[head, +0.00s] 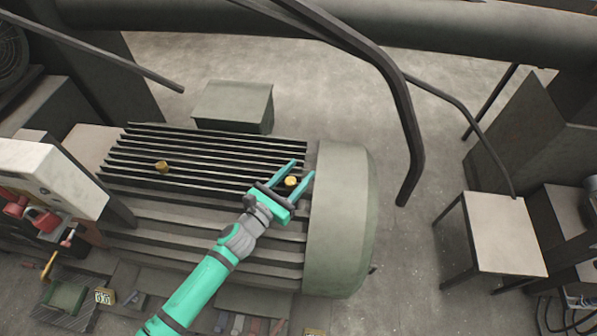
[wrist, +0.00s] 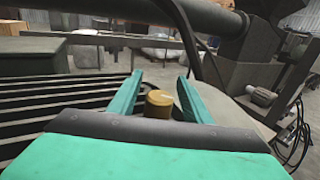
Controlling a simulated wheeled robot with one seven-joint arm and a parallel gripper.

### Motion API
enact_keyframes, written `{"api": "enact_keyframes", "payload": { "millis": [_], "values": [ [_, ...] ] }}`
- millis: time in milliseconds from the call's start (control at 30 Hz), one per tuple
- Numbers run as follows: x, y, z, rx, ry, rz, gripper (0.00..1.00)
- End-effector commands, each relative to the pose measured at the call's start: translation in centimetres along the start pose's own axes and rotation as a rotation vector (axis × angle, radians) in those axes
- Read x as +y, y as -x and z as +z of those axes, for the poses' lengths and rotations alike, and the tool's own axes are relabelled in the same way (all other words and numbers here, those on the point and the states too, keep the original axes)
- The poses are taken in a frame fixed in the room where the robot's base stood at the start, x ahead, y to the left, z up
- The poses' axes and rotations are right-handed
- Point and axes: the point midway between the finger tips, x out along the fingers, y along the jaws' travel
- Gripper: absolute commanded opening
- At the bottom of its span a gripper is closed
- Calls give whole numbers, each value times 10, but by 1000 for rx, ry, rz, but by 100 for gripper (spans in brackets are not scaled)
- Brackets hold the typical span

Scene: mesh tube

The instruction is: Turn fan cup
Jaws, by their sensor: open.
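A small brass cup (head: 291,181) stands on top of the grey finned motor housing (head: 200,225), near its right end. It also shows in the wrist view (wrist: 159,103), between the fingers. My gripper (head: 303,169) is open, with its two teal fingers on either side of the cup. In the wrist view there is a gap between the cup and both fingers. A second brass piece (head: 161,167) stands on the fins farther left. I cannot tell which brass piece is the fan cup.
The smooth rounded end cover (head: 342,215) is right of the gripper. A bent dark bar (head: 408,130) rises close by on the right. A grey box (head: 233,104) stands behind the motor. A control box with red knobs (head: 50,185) is at left.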

Motion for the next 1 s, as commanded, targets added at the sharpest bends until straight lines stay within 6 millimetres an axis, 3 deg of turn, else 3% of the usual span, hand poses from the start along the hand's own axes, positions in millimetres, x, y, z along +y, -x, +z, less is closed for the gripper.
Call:
{"api": "enact_keyframes", "payload": {
  "millis": [600,1000],
  "values": [
    [2,92,-1,2,1,5,44],
    [2,104,-1,2,1,3,44]
  ]
}}
